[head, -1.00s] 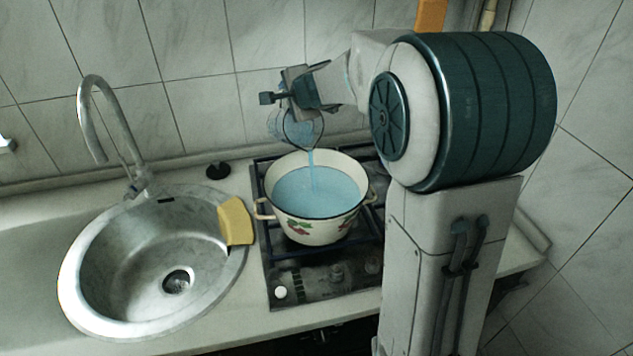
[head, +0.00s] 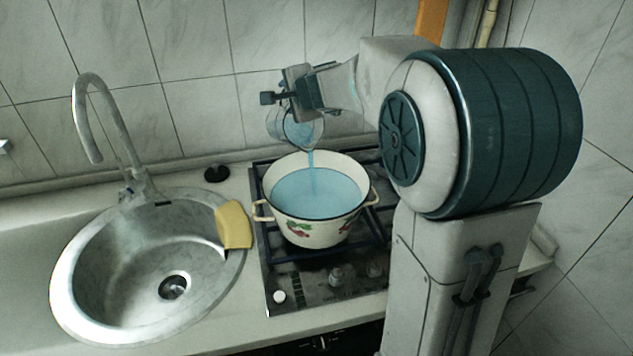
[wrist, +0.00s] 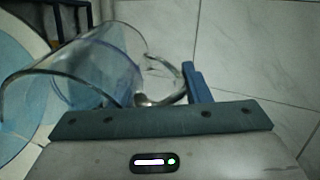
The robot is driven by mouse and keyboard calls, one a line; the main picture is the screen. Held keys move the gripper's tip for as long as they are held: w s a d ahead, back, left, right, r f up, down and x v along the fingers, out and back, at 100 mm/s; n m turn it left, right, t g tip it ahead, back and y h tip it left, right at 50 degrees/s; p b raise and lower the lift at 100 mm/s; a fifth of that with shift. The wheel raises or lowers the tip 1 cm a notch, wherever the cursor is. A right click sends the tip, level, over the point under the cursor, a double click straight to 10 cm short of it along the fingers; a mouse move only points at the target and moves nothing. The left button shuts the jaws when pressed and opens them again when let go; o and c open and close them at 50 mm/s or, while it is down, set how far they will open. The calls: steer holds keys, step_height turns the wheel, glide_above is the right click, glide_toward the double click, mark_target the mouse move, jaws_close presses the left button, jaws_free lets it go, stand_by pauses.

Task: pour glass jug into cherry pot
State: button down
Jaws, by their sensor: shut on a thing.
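The glass jug (head: 296,130) is tilted above the cherry pot, and a thin stream of blue liquid runs from it into the pot. The cherry pot (head: 312,228) is cream enamel with a dark rim and cherries on its side. It stands on the hob, filled with blue liquid to below the rim. My gripper (head: 290,93) is shut on the jug, at the handle. In the wrist view the clear jug (wrist: 85,75) lies tipped beyond my gripper (wrist: 172,95), with the blue pool of the pot at the left. The exact finger contact is partly hidden.
A round steel sink (head: 120,270) with a tall tap (head: 92,120) is at the left. A yellow sponge (head: 234,224) lies on the sink's right edge. A small black knob-like thing (head: 216,173) sits behind it. The hob (head: 290,285) is under the pot, with the tiled wall close behind.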

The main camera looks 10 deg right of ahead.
steer(key=shift+s+d+r+t+b, duration=0.2)
steer(key=shift+s+r+t+b, duration=0.65)
steer(key=shift+b, duration=2.5)
steer(key=p, duration=0.3)
steer(key=shift+w+a+r, duration=0.1)
steer(key=shift+w+r, duration=0.2)
steer(key=shift+w, duration=0.05)
steer(key=w+f+g+p, duration=0.1)
steer(key=g+p, duration=0.1)
steer(key=p, duration=0.5)
steer(key=shift+w+a+f, duration=0.15)
steer(key=shift+w+f, duration=0.05)
steer(key=w+g+p, duration=0.1)
steer(key=g+p, duration=0.1)
steer(key=p, duration=0.8)
steer(key=shift+w+a, duration=0.2)
steer(key=shift+f+h, duration=0.3)
steer(key=shift+f, duration=0.05)
steer(key=shift+r+p, duration=0.25)
steer(key=shift+p, duration=0.45)
